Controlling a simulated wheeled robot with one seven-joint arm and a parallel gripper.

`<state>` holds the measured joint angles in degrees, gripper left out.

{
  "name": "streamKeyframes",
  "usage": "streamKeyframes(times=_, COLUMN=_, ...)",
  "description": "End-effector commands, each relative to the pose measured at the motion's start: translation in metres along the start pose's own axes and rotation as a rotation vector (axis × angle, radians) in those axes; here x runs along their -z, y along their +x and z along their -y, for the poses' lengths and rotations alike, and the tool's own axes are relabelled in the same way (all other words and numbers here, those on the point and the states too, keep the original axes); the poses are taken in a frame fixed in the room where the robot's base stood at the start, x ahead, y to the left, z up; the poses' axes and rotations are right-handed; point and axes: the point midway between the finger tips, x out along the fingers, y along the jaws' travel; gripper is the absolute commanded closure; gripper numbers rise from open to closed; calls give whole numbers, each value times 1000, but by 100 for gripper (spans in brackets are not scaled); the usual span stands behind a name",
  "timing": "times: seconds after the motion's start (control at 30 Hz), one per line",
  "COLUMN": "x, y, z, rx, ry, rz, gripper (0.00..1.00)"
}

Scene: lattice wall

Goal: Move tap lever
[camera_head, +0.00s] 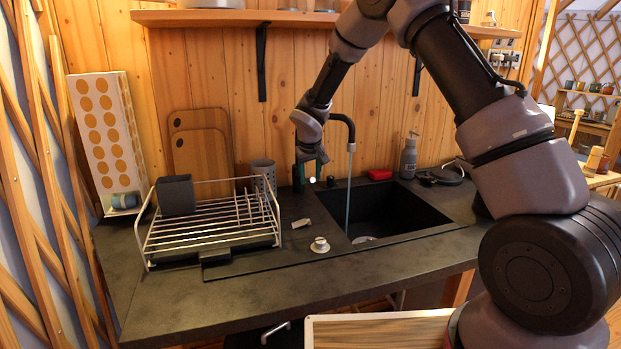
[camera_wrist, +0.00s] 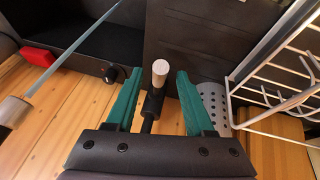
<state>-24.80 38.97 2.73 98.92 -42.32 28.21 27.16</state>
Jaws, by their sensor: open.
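The tap is black, with a curved spout (camera_head: 343,120) over the sink, and a blue-grey water stream (camera_head: 349,190) runs down from it. My gripper (camera_head: 313,160) is at the tap body (camera_head: 298,178), left of the stream, and hides part of it. In the wrist view my gripper (camera_wrist: 159,72) has its two green fingers apart. The tap lever (camera_wrist: 153,103), black with a pale round tip, stands between them. I see a gap to each finger, so it does not look gripped. The stream also shows at upper left in the wrist view (camera_wrist: 75,48).
The black sink (camera_head: 395,212) lies right of the tap. A wire dish rack (camera_head: 210,222) with a dark cup stands to the left, near a perforated grey holder (camera_head: 264,170). A soap bottle (camera_head: 409,157) and red item (camera_head: 380,174) stand behind the sink. The front counter is mostly clear.

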Motion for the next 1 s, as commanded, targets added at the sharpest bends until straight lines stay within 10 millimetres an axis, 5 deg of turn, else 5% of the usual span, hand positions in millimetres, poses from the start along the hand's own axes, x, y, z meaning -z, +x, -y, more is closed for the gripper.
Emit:
streamKeyframes(times=0.4, x=0, y=10, z=0, rx=0, ry=0, rz=0, gripper=47)
streamKeyframes(times=0.53, x=0, y=9, z=0, rx=0, ry=0, rz=0, gripper=96)
streamKeyframes(times=0.57, x=0, y=9, z=0, rx=0, ry=0, rz=0, gripper=100)
streamKeyframes(times=1.0, x=0, y=9, z=0, rx=0, ry=-1, rz=0, gripper=100)
